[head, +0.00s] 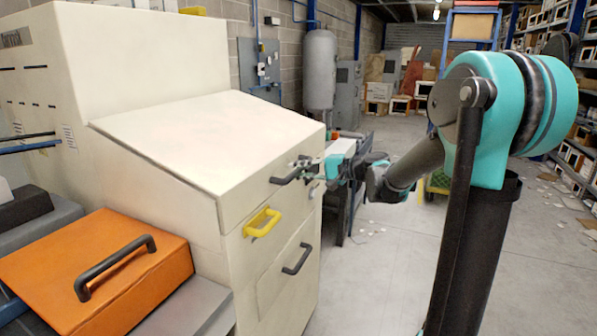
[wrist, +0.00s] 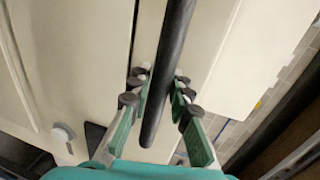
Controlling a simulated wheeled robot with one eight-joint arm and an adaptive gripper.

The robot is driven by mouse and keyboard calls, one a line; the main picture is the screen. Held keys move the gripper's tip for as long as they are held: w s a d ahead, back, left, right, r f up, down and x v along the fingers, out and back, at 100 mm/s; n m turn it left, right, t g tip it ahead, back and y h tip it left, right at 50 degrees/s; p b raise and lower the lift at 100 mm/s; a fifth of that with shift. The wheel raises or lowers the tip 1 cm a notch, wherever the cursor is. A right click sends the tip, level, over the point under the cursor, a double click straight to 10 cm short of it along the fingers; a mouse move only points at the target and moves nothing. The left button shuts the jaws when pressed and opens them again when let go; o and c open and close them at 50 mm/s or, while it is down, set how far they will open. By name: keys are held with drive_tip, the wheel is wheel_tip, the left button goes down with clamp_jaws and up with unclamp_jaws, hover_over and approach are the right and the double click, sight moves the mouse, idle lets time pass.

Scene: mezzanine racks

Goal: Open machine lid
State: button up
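The cream machine has a sloped lid (head: 215,130), which looks closed. A black bar handle (head: 287,178) sits at the top of the machine's front, just below the lid's sloping top. My gripper (head: 308,168) is at the right end of this handle in the head view; its fingertips are small and hard to make out there. In the wrist view, a black handle bar (wrist: 168,70) runs between the two fingers of my gripper (wrist: 161,88). The fingers stand apart on either side of the bar, with narrow gaps visible.
A yellow handle (head: 262,222) and a lower black handle (head: 297,259) are on the same front. An orange cover (head: 100,275) with a black handle is at lower left. The floor (head: 385,260) right of the machine is mostly clear. Shelves (head: 575,120) line the right.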

clamp_jaws()
